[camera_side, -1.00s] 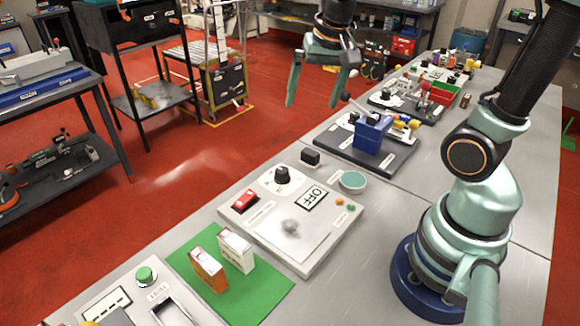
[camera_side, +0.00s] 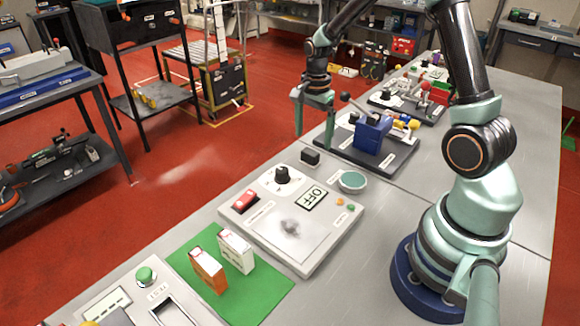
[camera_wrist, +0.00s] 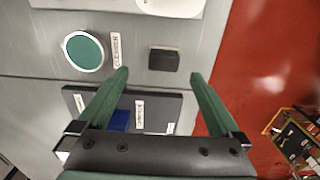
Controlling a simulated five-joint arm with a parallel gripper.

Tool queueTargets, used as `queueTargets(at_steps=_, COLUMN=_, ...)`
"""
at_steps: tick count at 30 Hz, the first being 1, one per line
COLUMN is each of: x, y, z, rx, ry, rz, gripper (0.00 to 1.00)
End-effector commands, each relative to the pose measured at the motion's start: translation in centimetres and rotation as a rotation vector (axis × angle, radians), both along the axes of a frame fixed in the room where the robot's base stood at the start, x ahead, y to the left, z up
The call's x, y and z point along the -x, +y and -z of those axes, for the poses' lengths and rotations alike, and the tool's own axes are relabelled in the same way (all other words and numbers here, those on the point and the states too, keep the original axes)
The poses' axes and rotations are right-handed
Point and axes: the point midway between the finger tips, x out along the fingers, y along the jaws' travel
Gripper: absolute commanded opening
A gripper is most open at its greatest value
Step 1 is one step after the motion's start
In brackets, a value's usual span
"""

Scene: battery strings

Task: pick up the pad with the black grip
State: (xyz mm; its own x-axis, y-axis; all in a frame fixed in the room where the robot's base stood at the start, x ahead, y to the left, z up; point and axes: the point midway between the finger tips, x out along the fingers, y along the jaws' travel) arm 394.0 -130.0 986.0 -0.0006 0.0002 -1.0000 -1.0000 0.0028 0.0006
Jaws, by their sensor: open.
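The pad with the black grip (camera_side: 310,157) is a small dark block on the grey bench, beside the far corner of the white control panel. In the wrist view the pad (camera_wrist: 164,59) lies a little beyond my fingertips, between their lines. My gripper (camera_side: 315,132) is open and empty, its fingers pointing down above and behind the pad. In the wrist view both green fingers of my gripper (camera_wrist: 160,74) are spread wide, apart from the pad. Only the pad's dark top shows clearly; its underside is hidden.
A round teal dish (camera_side: 352,181) is on the bench right of the pad. The white panel (camera_side: 330,238) has a knob, red switch and OFF sign. A dark board with a blue block (camera_side: 372,135) stands close behind. Two boxes (camera_side: 236,250) stand on a green mat (camera_side: 268,297).

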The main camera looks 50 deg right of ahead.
Motion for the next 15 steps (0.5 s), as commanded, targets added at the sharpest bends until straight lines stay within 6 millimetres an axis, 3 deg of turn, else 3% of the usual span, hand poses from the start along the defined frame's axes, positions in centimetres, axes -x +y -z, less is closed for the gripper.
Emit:
queueTargets(at_steps=8, x=-0.1, y=0.0, z=2.2, rx=0.000, ry=0.001, rz=-0.002, gripper=1.00)
queueTargets(at_steps=15, x=-0.6, y=0.1, z=5.4, rx=-0.001, ry=0.003, rz=-0.002, gripper=1.00)
